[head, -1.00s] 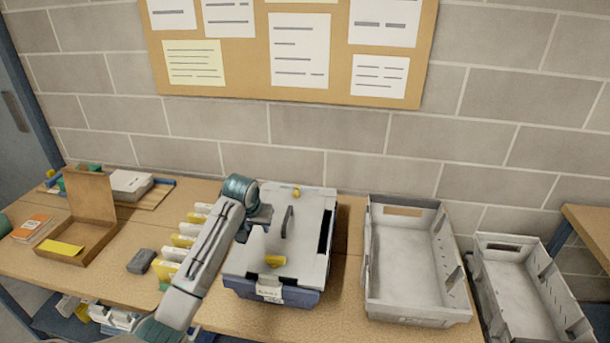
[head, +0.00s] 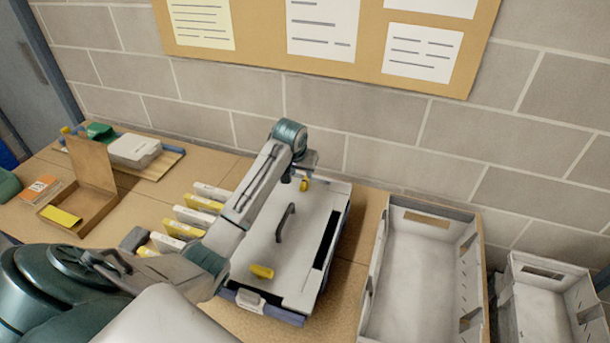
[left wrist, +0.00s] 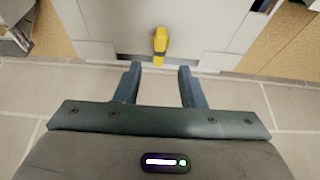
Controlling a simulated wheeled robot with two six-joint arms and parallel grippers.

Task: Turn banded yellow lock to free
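A case with a pale grey lid (head: 302,235) and dark handle stands on the bench. One yellow lock (head: 262,271) lies crosswise near its front edge; another yellow lock (head: 304,184) is at its rear edge. The rear lock also shows in the left wrist view (left wrist: 160,40), pointing along the lid's front-to-back direction. My left gripper (head: 304,168) is over the rear edge beside the rear lock. In the left wrist view its fingers (left wrist: 160,76) are open and empty, with the lock ahead between them, apart. My right gripper is not in view.
An empty grey bin (head: 425,270) stands right of the case, with a smaller bin (head: 545,305) beyond it. Yellow and white pieces (head: 190,216) stand left of the case. An open cardboard box (head: 92,205) is further left. The brick wall is close behind.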

